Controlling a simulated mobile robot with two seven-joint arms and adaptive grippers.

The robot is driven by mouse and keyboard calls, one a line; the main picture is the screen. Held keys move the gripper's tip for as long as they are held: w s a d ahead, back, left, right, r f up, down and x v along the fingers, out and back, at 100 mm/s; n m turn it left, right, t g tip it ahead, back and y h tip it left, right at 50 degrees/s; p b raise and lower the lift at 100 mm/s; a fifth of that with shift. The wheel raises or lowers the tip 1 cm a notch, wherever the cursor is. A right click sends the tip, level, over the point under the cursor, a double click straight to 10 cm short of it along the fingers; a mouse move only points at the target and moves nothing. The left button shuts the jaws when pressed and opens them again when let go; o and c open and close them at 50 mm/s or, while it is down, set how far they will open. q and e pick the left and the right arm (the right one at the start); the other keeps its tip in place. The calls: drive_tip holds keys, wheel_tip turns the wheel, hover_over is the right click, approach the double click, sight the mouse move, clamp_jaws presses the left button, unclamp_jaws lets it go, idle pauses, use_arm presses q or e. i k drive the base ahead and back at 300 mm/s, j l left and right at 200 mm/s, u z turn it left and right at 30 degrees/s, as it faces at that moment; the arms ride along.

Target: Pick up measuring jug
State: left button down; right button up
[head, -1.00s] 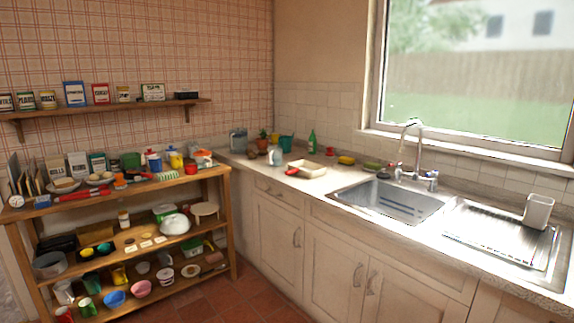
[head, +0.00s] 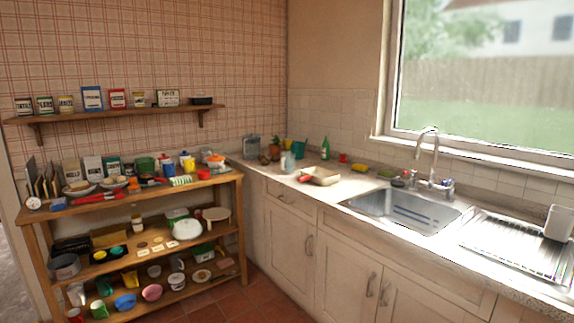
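I cannot pick out a measuring jug with certainty at this distance. A small pale grey-blue jug-like vessel (head: 288,162) stands upright on the counter near the back corner, left of a cream tray with a red part (head: 320,177). Several small cups and pots, such as a white cup (head: 176,281) and a pink bowl (head: 152,292), stand on the bottom shelf of the wooden rack. Neither of my grippers is in view.
The wooden rack (head: 140,191) stands along the left wall, crowded on each level. The counter (head: 320,199) runs to the right with a metal sink (head: 400,212) and a draining board (head: 522,247). Red tiled floor (head: 240,306) between them is clear.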

sight(287, 159)
drive_tip(key=i+j, duration=0.2)
drive_tip(key=i, duration=0.35)
drive_tip(key=i+j, duration=0.2)
drive_tip(key=i, duration=0.35)
